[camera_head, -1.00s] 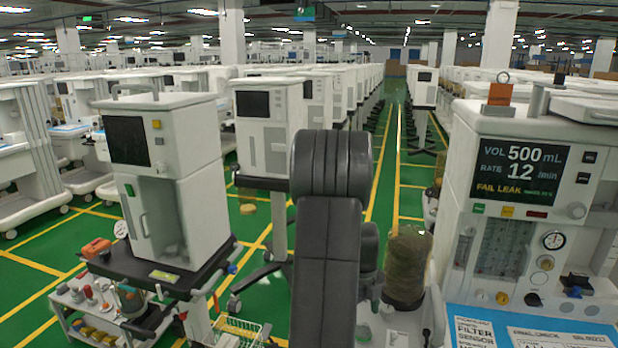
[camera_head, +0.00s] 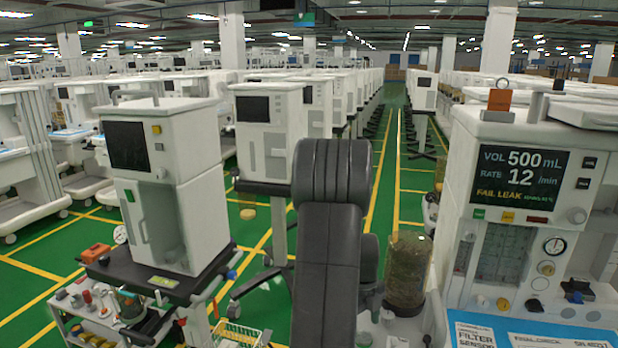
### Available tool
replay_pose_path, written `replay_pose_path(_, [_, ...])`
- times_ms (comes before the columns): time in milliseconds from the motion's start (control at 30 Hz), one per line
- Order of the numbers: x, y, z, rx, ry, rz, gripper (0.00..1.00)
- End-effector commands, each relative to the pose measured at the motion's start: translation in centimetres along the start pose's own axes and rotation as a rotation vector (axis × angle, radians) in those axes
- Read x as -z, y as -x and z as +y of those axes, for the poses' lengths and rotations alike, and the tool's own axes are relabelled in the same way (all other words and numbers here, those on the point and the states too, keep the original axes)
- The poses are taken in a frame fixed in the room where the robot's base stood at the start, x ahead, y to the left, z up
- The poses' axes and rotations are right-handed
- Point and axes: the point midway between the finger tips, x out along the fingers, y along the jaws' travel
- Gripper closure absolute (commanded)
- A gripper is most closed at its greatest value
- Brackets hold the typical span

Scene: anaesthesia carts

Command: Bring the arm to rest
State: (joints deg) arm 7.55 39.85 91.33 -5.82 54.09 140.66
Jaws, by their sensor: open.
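My arm's dark grey links (camera_head: 328,235) rise in the middle of the head view, a broad rounded joint on top and a long straight link running down to the bottom edge. A smaller rounded part of my arm shows just right of that link. My gripper is not in view, so its jaws and anything near them cannot be seen.
A white anaesthesia machine (camera_head: 165,190) stands on a dark-topped cart at left, with a cluttered lower shelf. A larger machine (camera_head: 500,200) stands close at right, its screen reading FAIL LEAK. A brownish clear canister (camera_head: 407,272) stands between my arm and it. A green aisle (camera_head: 385,185) runs back.

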Motion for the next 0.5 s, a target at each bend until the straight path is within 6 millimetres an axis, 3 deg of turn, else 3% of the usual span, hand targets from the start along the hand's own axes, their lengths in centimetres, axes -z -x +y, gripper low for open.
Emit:
replay_pose_path(167, [0.1, -3.5, 0.1, -0.002, 0.008, 0.003, 0.38])
replay_pose_path(500, [0.0, -3.1, 0.1, 0.041, 0.332, -0.001, 0.38])
